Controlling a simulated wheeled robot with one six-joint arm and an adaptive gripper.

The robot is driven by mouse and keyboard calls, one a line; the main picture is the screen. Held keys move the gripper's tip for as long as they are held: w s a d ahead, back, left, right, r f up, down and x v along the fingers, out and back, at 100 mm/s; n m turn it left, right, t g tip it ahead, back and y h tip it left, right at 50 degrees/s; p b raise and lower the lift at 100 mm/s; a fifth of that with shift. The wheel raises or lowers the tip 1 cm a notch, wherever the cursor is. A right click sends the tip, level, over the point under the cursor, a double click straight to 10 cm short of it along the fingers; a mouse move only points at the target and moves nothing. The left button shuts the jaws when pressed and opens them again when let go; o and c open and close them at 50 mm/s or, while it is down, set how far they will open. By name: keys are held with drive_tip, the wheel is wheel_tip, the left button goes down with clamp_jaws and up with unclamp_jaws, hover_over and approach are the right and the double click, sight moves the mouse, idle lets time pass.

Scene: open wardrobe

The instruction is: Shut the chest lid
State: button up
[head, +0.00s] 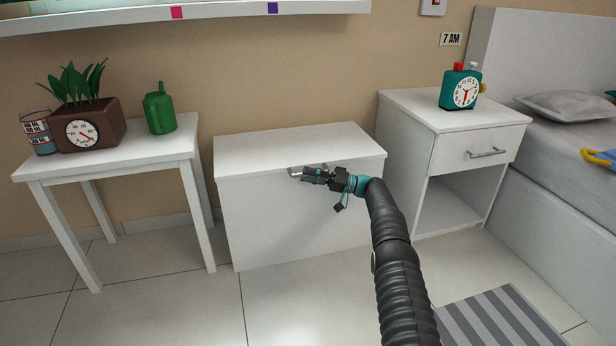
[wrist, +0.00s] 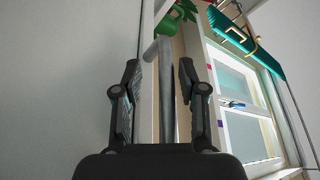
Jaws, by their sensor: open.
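The white chest (head: 295,215) stands against the wall between the side table and the nightstand. Its lid (head: 270,148) lies flat across the top in the head view, and no opening into the chest shows. A small gap under the lid cannot be ruled out. My gripper (head: 300,173) is at the lid's front edge, near the middle of the chest front. A grey bar handle (wrist: 167,90) runs between my two spread fingers in the wrist view. My gripper (wrist: 160,90) is open, with room on both sides of the bar. My fingers partly hide the handle in the head view.
A white side table (head: 115,165) at left holds a plant pot with a dial (head: 92,125), a striped cup (head: 38,132) and a green can (head: 160,110). A nightstand (head: 450,125) with a teal clock (head: 460,90) stands close at right. Floor before the chest is clear.

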wheel_tip(320, 180, up, 10)
drive_tip(key=shift+a, duration=0.1)
idle(0.4)
drive_tip(key=shift+c, duration=0.2)
